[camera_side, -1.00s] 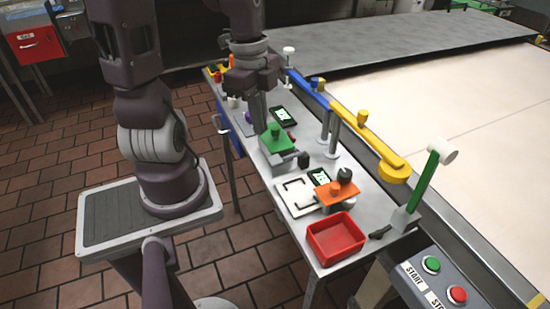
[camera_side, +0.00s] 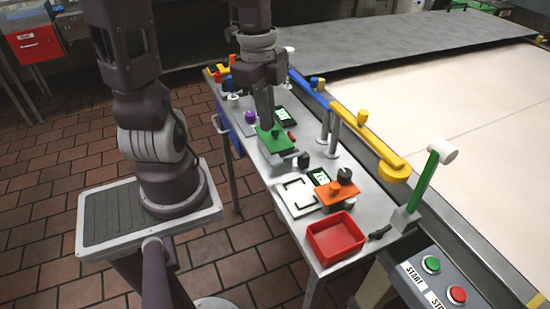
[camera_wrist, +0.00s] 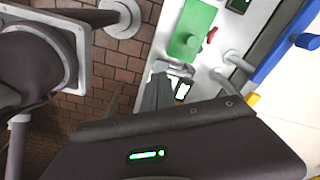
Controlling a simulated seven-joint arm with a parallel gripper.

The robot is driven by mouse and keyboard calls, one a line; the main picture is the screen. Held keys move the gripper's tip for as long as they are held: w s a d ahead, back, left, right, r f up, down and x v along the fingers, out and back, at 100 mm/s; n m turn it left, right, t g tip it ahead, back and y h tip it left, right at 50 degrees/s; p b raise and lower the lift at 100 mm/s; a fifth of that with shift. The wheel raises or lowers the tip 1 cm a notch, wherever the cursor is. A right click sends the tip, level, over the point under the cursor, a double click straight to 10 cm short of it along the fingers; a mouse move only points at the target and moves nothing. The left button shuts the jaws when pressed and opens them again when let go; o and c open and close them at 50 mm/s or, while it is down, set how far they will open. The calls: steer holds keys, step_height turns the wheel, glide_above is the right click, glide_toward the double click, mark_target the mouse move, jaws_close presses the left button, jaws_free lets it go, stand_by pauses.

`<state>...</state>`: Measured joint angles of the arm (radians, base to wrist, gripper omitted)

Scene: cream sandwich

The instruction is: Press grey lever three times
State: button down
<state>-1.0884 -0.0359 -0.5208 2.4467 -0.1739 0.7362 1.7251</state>
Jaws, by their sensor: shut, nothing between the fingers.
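My gripper (camera_side: 267,122) is shut and empty. In the side view it points down at the far edge of a green plate (camera_side: 276,141) on the metal table. The plate also shows in the wrist view (camera_wrist: 197,22). A light grey bar (camera_side: 284,157) lies along the plate's near edge, with a black knob beside it. A similar grey part (camera_wrist: 174,68) shows at the plate's end in the wrist view, close to my fingers (camera_wrist: 160,80). I cannot tell for sure which grey part is the lever, or whether my fingertips touch anything.
A red tray (camera_side: 336,238) and an orange plate (camera_side: 333,192) stand nearer on the table. Blue (camera_side: 308,88) and yellow (camera_side: 365,138) bars run along its right side on posts. A green-handled lever (camera_side: 424,185) stands at the near right corner.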

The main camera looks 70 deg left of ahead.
steer(key=shift+w+d+f, duration=0.1)
steer(key=shift+d, duration=0.15)
glide_above(273, 158)
steer(key=f, duration=0.5)
steer(key=shift+s+a+f, duration=0.1)
steer(key=shift+s, duration=0.1)
steer(key=shift+f, duration=0.9)
